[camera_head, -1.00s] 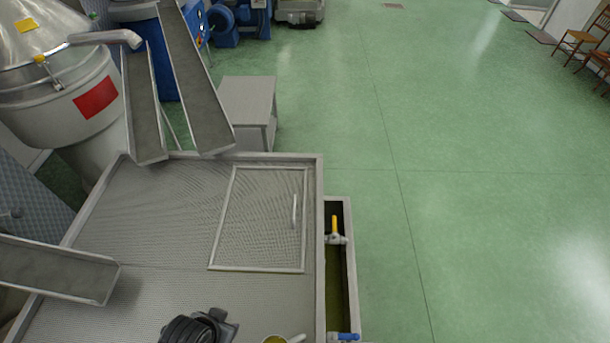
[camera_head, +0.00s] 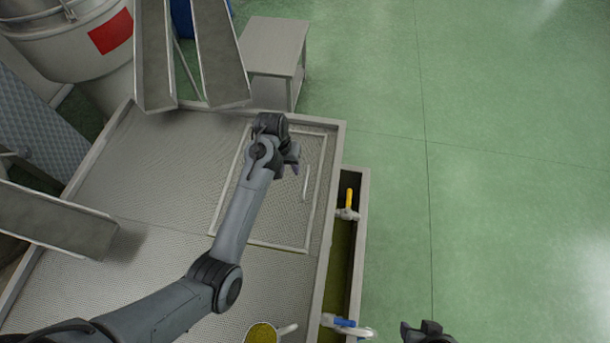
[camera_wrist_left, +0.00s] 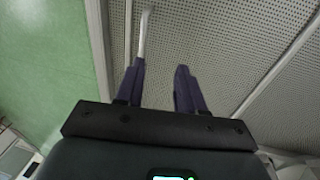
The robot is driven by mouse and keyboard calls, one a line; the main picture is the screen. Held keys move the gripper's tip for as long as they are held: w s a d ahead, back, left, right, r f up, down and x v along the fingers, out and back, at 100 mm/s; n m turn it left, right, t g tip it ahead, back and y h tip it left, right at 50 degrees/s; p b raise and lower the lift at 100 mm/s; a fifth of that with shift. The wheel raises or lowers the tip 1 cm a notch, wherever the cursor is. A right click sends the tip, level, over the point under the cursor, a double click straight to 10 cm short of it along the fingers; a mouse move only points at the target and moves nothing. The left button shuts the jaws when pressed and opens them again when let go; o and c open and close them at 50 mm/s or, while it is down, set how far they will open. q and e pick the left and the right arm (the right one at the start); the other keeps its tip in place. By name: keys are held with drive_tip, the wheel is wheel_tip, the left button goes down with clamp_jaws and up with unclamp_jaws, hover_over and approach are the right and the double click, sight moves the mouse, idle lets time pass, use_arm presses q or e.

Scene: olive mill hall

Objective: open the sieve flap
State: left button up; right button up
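The sieve flap (camera_head: 225,217) is a framed mesh panel lying flat in the sieve top, closed. Its pale bar handle (camera_head: 306,183) is near the right side of the frame. My left gripper (camera_head: 293,163) is above the flap, just left of the handle. In the left wrist view the two dark fingers (camera_wrist_left: 161,72) are apart with nothing between them. The handle (camera_wrist_left: 144,35) runs up from the left finger's tip there; I cannot tell whether they touch. A dark part of my right arm (camera_head: 428,333) shows at the bottom edge; its fingers are not clear.
A trough with a yellow-handled valve (camera_head: 349,200) and a blue-handled valve (camera_head: 345,322) runs along the sieve's right side. A cup with yellow-green contents (camera_head: 262,333) is at the bottom. Metal chutes (camera_head: 222,60) stand behind. The green floor at right is clear.

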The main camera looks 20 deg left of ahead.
sight(306, 179)
use_arm(q)
drive_tip(key=shift+h, duration=0.3)
drive_tip(key=w+d+f, duration=0.1)
drive_tip(key=f, duration=0.2)
drive_tip(key=w+d+f, duration=0.1)
drive_tip(key=f, duration=0.2)
drive_tip(key=w+d+f+p, duration=0.1)
drive_tip(key=f, duration=0.2)
drive_tip(key=shift+w+d, duration=0.15)
drive_tip(key=shift+d, duration=0.25)
drive_tip(key=shift+c, duration=0.5)
clamp_jaws()
